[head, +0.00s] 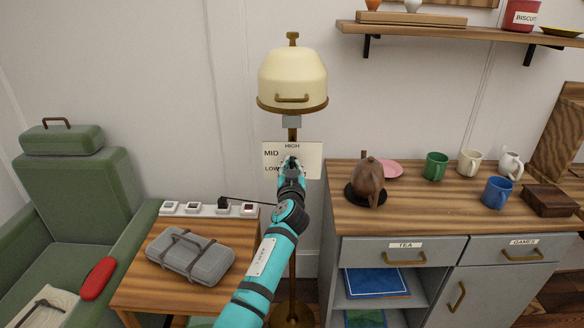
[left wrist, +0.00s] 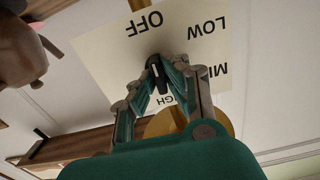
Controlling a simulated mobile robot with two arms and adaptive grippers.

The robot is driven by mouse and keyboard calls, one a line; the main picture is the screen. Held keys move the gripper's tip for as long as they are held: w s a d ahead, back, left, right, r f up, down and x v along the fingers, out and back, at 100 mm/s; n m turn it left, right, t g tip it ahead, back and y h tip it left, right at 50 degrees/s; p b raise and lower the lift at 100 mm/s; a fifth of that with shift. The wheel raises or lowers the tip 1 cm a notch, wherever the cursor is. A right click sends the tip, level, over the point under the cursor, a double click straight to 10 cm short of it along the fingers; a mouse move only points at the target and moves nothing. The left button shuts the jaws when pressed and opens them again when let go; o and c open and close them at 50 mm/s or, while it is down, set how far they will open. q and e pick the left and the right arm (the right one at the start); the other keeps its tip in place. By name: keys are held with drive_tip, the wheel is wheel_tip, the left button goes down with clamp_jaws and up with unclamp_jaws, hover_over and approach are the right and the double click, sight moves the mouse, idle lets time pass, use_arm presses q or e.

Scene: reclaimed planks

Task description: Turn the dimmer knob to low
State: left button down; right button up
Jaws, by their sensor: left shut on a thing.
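The dimmer's cream plate (head: 312,162) is on the lamp post and reads HIGH at the top, MID and LOW at the left. In the left wrist view the plate (left wrist: 105,55) appears upside down, with OFF and LOW clear and MID and HIGH partly covered. My left gripper (head: 291,163) reaches the plate's middle; in the left wrist view its fingers (left wrist: 157,72) are shut on the dark dimmer knob (left wrist: 154,62). The fingers hide much of the knob, and I cannot tell which label it points to. My right gripper is not in view.
The lamp's cream shade (head: 292,80) is above the plate. A low table (head: 165,283) with a grey case (head: 190,257) and a power strip (head: 208,209) stands at left. A cabinet (head: 450,208) with a brown teapot (head: 368,180) and several mugs stands at right.

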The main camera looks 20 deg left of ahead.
use_arm(q)
drive_tip(key=shift+m, duration=0.8)
drive_tip(key=shift+d+m, duration=0.15)
drive_tip(key=shift+m, duration=4.65)
drive_tip(key=c, duration=1.4)
unclamp_jaws()
drive_tip(key=shift+w, duration=0.1)
